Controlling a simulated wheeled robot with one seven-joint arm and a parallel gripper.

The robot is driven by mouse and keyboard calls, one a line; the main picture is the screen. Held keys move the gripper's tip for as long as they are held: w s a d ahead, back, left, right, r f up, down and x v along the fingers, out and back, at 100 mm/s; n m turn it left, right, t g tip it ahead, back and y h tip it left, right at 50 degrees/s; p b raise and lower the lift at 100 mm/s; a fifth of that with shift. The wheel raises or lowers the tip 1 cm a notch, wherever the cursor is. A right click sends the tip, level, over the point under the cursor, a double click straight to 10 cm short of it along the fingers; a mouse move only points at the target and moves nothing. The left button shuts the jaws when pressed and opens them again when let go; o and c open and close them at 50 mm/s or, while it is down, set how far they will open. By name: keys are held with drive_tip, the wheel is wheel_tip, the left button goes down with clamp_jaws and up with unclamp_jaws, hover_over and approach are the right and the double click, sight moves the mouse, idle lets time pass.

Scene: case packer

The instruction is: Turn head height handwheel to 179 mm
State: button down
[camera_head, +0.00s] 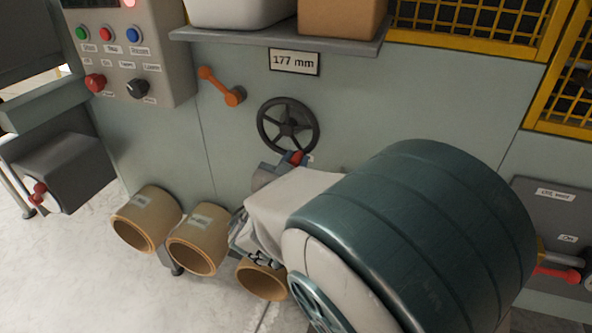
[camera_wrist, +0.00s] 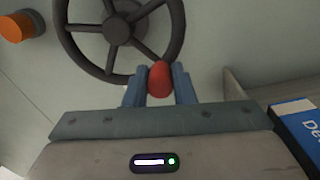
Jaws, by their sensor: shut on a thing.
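The dark handwheel (camera_head: 288,125) is mounted on the grey-green panel, below a display plate (camera_head: 294,61) that reads 177 mm. In the wrist view the handwheel (camera_wrist: 117,31) fills the upper middle, with spokes and a round hub. My gripper (camera_head: 297,160) is at the wheel's lower rim. Its two blue fingers (camera_wrist: 160,82) are shut on a red knob (camera_wrist: 159,78) at the rim's lower right. The knob's shaft behind it is hidden.
An orange lever (camera_head: 221,87) sits on the panel left of the wheel. A control box (camera_head: 131,50) with coloured buttons is at upper left. A shelf (camera_head: 270,41) with two bins overhangs the plate. Tan tubes (camera_head: 148,219) project below, and a grey box (camera_head: 555,225) is at right.

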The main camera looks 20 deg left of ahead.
drive_tip(key=a+m+b, duration=0.1)
drive_tip(key=m+b, duration=0.1)
drive_tip(key=b, duration=0.1)
drive_tip(key=a+f+m+b, duration=0.1)
drive_tip(key=m+b, duration=0.1)
drive_tip(key=b, duration=0.1)
drive_tip(key=shift+a+f+m, duration=0.1)
drive_tip(key=shift+m, duration=0.2)
drive_tip(key=c, duration=1.2)
unclamp_jaws()
drive_tip(key=shift+c, duration=0.2)
drive_tip(key=s, duration=1.3)
drive_tip(key=shift+s+a, duration=0.35)
drive_tip(key=shift+a, duration=0.1)
